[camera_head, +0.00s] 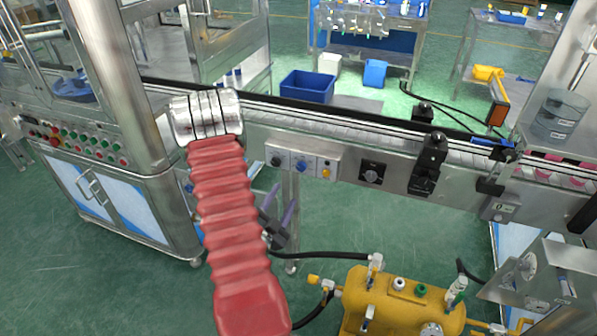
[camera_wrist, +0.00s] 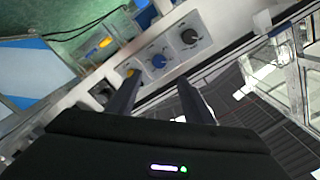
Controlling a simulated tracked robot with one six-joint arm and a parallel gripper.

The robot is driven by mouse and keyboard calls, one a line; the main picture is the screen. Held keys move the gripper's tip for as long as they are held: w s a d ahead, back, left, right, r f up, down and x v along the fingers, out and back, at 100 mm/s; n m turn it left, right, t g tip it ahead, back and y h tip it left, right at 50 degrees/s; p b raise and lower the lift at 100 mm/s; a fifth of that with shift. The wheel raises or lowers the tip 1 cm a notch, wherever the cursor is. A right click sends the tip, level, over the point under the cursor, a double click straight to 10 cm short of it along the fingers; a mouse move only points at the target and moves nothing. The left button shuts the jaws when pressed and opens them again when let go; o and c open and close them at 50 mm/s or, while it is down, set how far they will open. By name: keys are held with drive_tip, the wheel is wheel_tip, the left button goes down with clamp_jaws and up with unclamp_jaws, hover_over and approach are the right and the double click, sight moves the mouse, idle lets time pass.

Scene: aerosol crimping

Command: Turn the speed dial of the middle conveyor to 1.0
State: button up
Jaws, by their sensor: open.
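A grey control panel (camera_head: 305,152) on the front of the conveyor (camera_head: 345,128) carries a dark knob (camera_head: 276,160), a blue knob (camera_head: 301,165) and a yellow knob (camera_head: 326,170). My gripper (camera_head: 283,196) is open and empty, below the panel in the head view. In the wrist view, its fingers (camera_wrist: 158,80) point towards the panel, with the blue knob (camera_wrist: 158,61) showing between them, the dark knob (camera_wrist: 188,37) beyond. No contact is visible.
My red-sleeved arm covers part of the conveyor and machine. A cabinet (camera_head: 120,200) with coloured buttons stands at left. A yellow tank (camera_head: 405,300) with hoses sits at lower right. A black sensor bracket (camera_head: 430,165) stands right of the dial.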

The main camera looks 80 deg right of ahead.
sight(300, 168)
drive_tip(key=shift+s, duration=0.15)
drive_tip(key=d, duration=0.4)
drive_tip(key=s+d, duration=0.1)
drive_tip(key=d, duration=0.8)
drive_tip(key=shift+s+d, duration=0.15)
drive_tip(key=shift+d, duration=0.25)
drive_tip(key=shift+c, duration=0.7)
drive_tip(key=c, duration=0.9)
